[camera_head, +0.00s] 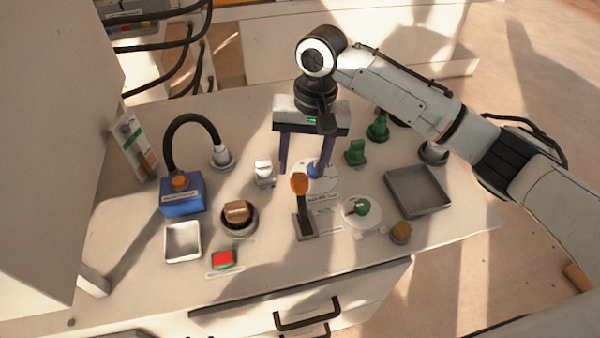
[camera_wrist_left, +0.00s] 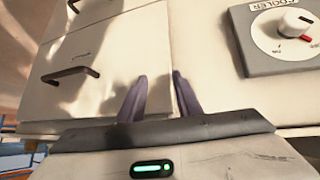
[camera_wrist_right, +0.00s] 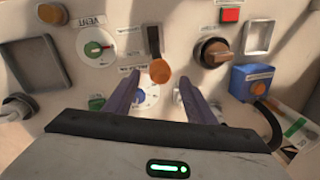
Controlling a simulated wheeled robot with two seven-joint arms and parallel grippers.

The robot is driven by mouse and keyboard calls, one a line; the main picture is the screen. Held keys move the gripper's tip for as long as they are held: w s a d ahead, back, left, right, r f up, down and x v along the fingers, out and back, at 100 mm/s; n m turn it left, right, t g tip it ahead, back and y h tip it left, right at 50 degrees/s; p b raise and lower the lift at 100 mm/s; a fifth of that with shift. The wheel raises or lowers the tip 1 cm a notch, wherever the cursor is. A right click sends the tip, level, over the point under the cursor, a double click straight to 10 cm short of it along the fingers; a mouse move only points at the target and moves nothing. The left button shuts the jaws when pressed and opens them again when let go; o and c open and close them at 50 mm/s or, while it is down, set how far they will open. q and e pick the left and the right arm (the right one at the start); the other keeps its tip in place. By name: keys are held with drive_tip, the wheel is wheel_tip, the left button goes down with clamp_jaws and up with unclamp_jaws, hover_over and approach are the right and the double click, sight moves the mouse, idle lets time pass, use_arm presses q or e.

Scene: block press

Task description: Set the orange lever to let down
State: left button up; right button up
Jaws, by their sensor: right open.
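The orange lever (camera_head: 300,184) has an orange knob on a dark stem, standing upright from a dark slotted base (camera_head: 306,226) on the panel. In the right wrist view its knob (camera_wrist_right: 159,71) lies just ahead of the gap between my fingertips. My right gripper (camera_head: 301,168) is open and empty, pointing down above the panel behind the lever; I see no contact. Labels beside the base are too small to read. My left gripper (camera_wrist_left: 160,77) is open and empty, in front of a pale cabinet front, and out of the head view.
Around the lever are a blue box (camera_head: 183,193) with an orange button, a brown knob (camera_head: 237,211), a red button (camera_head: 222,259), a green vent dial (camera_head: 361,207) and a grey tray (camera_head: 417,190). A cooler dial (camera_wrist_left: 293,23) shows in the left wrist view.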

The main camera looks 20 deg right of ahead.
sight(300, 176)
wheel_tip(300, 176, down, 4)
drive_tip(key=shift+a+r, duration=0.15)
drive_tip(key=shift+f, duration=0.35)
drive_tip(key=shift+w, duration=0.1)
clamp_jaws()
use_arm(q)
drive_tip(key=shift+w+d+r, duration=0.15)
drive_tip(key=shift+w+r, duration=0.05)
drive_tip(key=shift+w, duration=0.25)
use_arm(e)
drive_tip(key=shift+a, duration=0.1)
use_arm(q)
drive_tip(key=shift+s, duration=0.1)
